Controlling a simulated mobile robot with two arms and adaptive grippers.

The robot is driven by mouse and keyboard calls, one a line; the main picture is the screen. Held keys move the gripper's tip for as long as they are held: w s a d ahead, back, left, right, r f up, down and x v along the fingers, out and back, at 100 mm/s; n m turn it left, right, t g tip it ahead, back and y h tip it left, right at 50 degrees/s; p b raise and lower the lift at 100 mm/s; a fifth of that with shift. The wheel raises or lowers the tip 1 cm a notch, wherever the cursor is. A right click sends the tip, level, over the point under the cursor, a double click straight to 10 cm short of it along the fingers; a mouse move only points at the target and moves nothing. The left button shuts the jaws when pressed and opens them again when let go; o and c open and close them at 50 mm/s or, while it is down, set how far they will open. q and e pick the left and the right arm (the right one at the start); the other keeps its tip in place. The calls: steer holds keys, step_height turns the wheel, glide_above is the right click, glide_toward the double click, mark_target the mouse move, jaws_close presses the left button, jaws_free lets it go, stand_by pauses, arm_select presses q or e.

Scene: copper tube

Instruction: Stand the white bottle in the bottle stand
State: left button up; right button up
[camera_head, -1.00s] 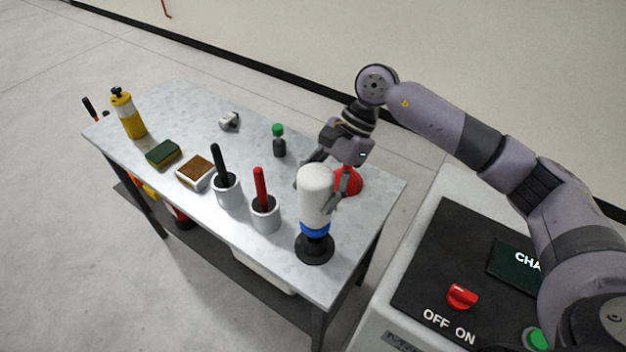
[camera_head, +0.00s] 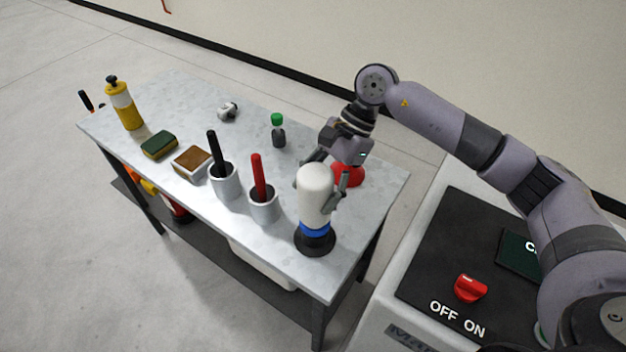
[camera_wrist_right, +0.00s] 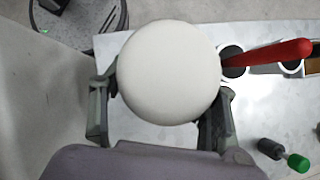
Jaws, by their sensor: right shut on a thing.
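The white bottle (camera_head: 316,190) is upright, with a blue band near its lower end. The black round bottle stand (camera_head: 314,243) is directly under it near the table's front right corner. The bottle's lower end meets or overlaps the stand in the head view; I cannot tell how deep it sits. My right gripper (camera_head: 322,182) is shut on the bottle's side, one finger on each side. In the right wrist view the bottle's round white top (camera_wrist_right: 168,70) lies between the fingers and hides the stand. My left gripper is not in view.
Left of the stand are a cup with a red-handled tool (camera_head: 263,204) and one with a black-handled tool (camera_head: 223,181). A red object (camera_head: 349,175) is behind the bottle. A control panel (camera_head: 430,270) is at right.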

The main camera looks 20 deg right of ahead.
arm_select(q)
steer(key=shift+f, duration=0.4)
arm_select(e)
steer(key=shift+f, duration=0.3)
steer(key=o, duration=1.7)
steer(key=shift+o, duration=0.3)
steer(key=shift+d+r, duration=0.1)
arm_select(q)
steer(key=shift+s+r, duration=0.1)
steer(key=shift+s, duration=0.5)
arm_select(e)
steer(key=w+v, duration=0.1)
steer(key=v, duration=1.1)
steer(key=shift+d+f+m, duration=0.25)
steer(key=shift+m, duration=0.05)
